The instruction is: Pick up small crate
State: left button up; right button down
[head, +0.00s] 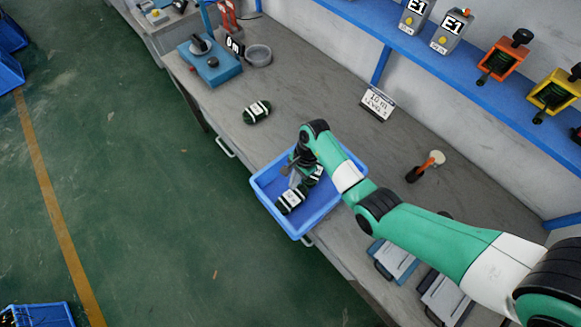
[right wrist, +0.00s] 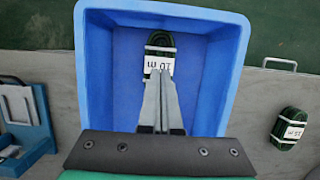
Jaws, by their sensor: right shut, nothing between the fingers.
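The small crate (head: 313,221) is an open blue box on the grey workbench, at its front edge in the head view. It also fills the middle of the right wrist view (right wrist: 211,82). Dark green cable bundles with white labels lie in it, one (head: 290,201) near its left side and another (head: 313,175) partly hidden by my arm. In the wrist view one bundle (right wrist: 160,50) shows past the fingertips. My right gripper (head: 292,184) is over the crate's inside, shut and empty, with its fingers (right wrist: 158,78) pointing inward. It does not grip the rim. My left gripper is out of view.
A loose cable bundle (head: 257,112) lies on the bench beyond the crate. A blue device (head: 212,68) and a grey bowl (head: 258,54) stand farther back. A small sign (head: 377,104) and an orange-handled tool (head: 428,165) are toward the wall. Blue crates (head: 40,314) stand on the floor.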

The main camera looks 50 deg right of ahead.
jog(key=c, duration=0.7)
grip_release()
